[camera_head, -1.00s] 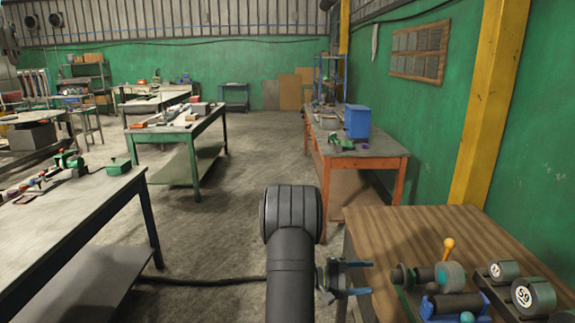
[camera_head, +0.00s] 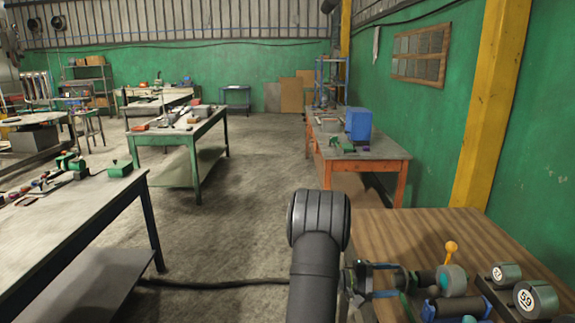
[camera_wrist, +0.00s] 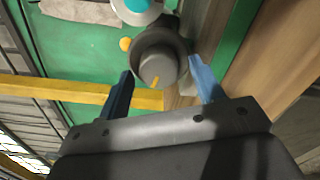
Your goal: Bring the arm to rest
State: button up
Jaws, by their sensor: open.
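My gripper (camera_head: 391,280) is open at the left end of a bench device on the wooden table, its fingers pointing right. The wrist view also shows my gripper (camera_wrist: 161,66), with its two blue fingers spread. A dark round knob (camera_wrist: 157,68) with a yellow mark lies between and just beyond the fingertips. I cannot tell whether a finger touches it. Beyond the knob are a small orange ball (camera_wrist: 126,44) and a white-and-teal round part (camera_wrist: 136,10). My arm reaches up from the bottom of the head view and hides part of the table's left edge.
The wooden table (camera_head: 415,225) also holds an orange-topped lever (camera_head: 451,250), a blue cradle (camera_head: 489,292) and rollers with marked white faces (camera_head: 537,300). A yellow post (camera_head: 487,110) and green wall stand behind. The floor (camera_head: 255,200) left of my arm is open.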

jog(key=a, duration=1.7)
jog(key=d, duration=1.6)
jog(key=shift+d, duration=0.7)
jog(key=n, duration=0.3)
jog(key=shift+a, duration=0.1)
jog(key=n, duration=0.4)
jog(key=shift+s+f, duration=0.1)
jog(key=n, duration=0.4)
jog(key=shift+s+n, duration=0.15)
jog(key=shift+n, duration=1.75)
